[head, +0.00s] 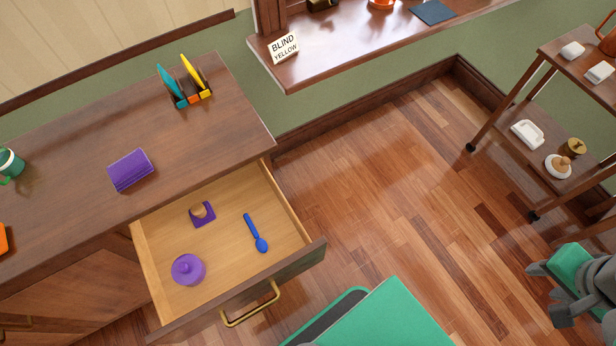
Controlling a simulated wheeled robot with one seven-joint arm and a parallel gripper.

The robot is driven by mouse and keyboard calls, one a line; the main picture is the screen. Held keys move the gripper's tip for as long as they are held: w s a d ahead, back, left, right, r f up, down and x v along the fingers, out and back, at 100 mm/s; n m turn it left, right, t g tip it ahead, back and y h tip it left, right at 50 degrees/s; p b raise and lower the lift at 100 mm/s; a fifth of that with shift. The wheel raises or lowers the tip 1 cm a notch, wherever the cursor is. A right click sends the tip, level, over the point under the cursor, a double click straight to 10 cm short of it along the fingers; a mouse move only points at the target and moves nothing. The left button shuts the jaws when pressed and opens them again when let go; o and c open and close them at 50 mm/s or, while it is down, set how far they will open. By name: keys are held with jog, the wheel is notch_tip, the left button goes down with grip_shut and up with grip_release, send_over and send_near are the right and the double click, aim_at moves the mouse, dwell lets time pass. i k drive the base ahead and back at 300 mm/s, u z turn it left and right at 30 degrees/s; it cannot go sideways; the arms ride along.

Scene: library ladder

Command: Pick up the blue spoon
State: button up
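The blue spoon (256,234) lies flat in the open drawer (222,249), right of its middle. Its handle points to the back of the drawer and its bowl toward the drawer front. My gripper (548,291) is at the lower right edge of the picture, far from the drawer, above the wooden floor. Its two fingers stand apart with nothing seen between them. The spoon is fully visible.
A purple lidded pot (188,269) and a purple holder with a tan knob (202,213) share the drawer. The drawer front has a brass handle (250,304). A purple block (130,170) lies on the cabinet top. A wooden cart (555,115) stands at right; floor between is clear.

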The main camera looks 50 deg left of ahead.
aim_at(261, 245)
jog(key=z, duration=0.05)
jog(key=i, duration=0.75)
jog(key=u, duration=4.95)
jog(key=i, duration=0.5)
jog(key=u, duration=0.1)
